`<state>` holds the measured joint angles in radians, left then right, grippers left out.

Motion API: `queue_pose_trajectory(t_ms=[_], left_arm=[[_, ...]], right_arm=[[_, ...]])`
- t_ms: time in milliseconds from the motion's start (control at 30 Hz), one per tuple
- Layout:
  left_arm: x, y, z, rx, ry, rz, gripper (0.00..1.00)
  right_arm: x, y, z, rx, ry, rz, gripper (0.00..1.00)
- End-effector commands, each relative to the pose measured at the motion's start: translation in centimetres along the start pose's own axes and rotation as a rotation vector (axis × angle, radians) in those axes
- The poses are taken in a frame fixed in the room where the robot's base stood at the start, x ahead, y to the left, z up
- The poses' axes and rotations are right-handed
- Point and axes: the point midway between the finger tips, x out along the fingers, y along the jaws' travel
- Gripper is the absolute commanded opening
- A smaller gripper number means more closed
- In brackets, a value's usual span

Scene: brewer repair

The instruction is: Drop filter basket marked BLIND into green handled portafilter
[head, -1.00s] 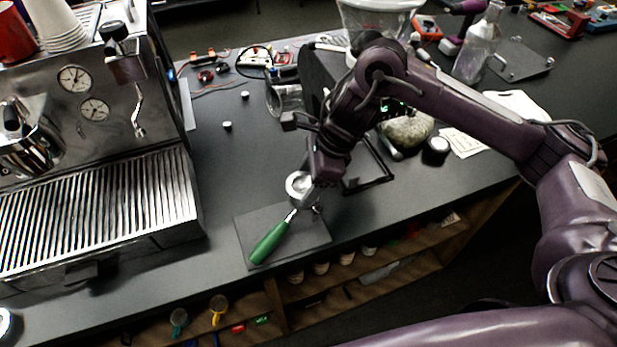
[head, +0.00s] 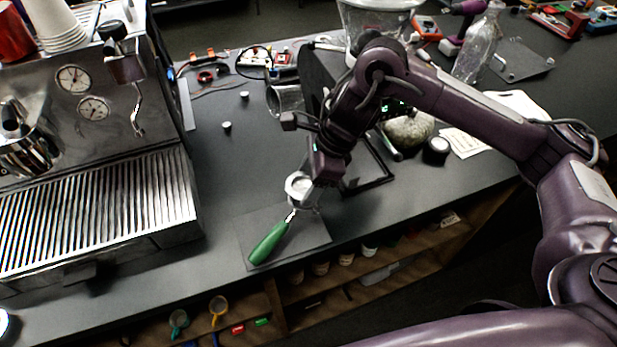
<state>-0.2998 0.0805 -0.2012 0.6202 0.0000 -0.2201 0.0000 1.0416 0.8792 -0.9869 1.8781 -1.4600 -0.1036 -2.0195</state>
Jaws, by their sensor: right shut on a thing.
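The green handled portafilter (head: 269,243) lies on a dark square mat (head: 312,238) on the counter. Its handle points down-left and its metal head is at the upper right. My right gripper (head: 312,190) is at the portafilter's head, pointing down. It is shut on a metal piece (head: 299,184) that looks like a filter basket, at or just above the head. I cannot tell whether the basket sits inside the head, and no BLIND mark is legible. My left gripper is not in view.
A steel espresso machine (head: 95,190) with a slatted drip tray stands at the left. A black angled stand (head: 375,180) is close behind my right gripper. The counter's front edge is near the mat.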

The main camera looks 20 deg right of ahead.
Motion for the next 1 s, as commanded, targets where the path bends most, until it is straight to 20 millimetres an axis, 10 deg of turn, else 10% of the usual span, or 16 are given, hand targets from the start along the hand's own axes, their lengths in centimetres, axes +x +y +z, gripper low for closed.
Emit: queue_pose_trajectory(t_ms=[1000], left_arm=[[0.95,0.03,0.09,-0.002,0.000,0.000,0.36]], right_arm=[[0.86,0.00,-0.35,0.000,0.000,0.000,0.41]])
